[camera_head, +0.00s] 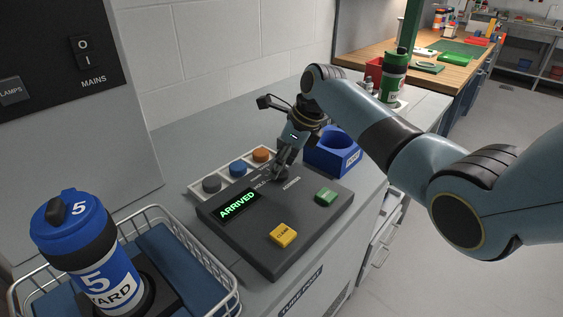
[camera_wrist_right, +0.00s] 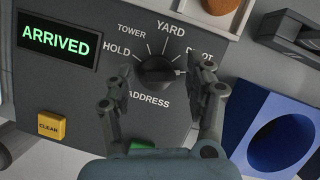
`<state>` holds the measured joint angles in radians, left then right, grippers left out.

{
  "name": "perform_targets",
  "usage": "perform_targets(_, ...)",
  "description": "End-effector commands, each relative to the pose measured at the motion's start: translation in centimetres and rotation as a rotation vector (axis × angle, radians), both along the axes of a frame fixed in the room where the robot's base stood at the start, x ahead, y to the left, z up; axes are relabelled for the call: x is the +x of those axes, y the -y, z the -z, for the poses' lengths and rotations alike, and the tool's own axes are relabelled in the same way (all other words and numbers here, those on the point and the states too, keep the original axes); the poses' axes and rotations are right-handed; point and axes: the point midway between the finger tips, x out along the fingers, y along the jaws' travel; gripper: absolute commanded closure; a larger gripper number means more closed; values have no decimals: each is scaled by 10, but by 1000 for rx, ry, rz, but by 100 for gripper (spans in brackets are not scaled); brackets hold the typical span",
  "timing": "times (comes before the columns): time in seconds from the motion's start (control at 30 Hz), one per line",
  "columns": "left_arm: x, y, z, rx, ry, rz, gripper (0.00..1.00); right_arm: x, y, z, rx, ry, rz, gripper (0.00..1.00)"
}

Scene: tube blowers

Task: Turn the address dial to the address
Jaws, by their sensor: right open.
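The black address dial (camera_wrist_right: 157,72) is on the dark console (camera_head: 257,256), among the labels HOLD, TOWER, YARD and one partly covered label that looks like DEPOT. A blue carrier (camera_head: 72,232) marked 5 and YARD stands at lower left. My left gripper is not in view.
The console display (camera_head: 237,205) reads ARRIVED in green. A yellow CLEAR button (camera_head: 283,235) and a green button (camera_head: 326,197) are near the dial. A blue holder (camera_head: 333,155) stands behind right. A wire basket (camera_head: 215,262) is left, and several coloured caps lie behind the console.

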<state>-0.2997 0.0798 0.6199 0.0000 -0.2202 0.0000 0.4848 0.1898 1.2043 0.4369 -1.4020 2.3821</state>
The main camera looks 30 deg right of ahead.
Motion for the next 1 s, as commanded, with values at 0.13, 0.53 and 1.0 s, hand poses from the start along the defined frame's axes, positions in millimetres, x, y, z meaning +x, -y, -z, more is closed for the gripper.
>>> perform_targets(0.13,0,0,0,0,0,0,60,0,0,0,0,0,0,48)
perform_targets(0.53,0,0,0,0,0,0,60,0,0,-1,0,0,0,100)
perform_targets(1.0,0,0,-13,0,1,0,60,1,0,-3,1,-3,-124,100)
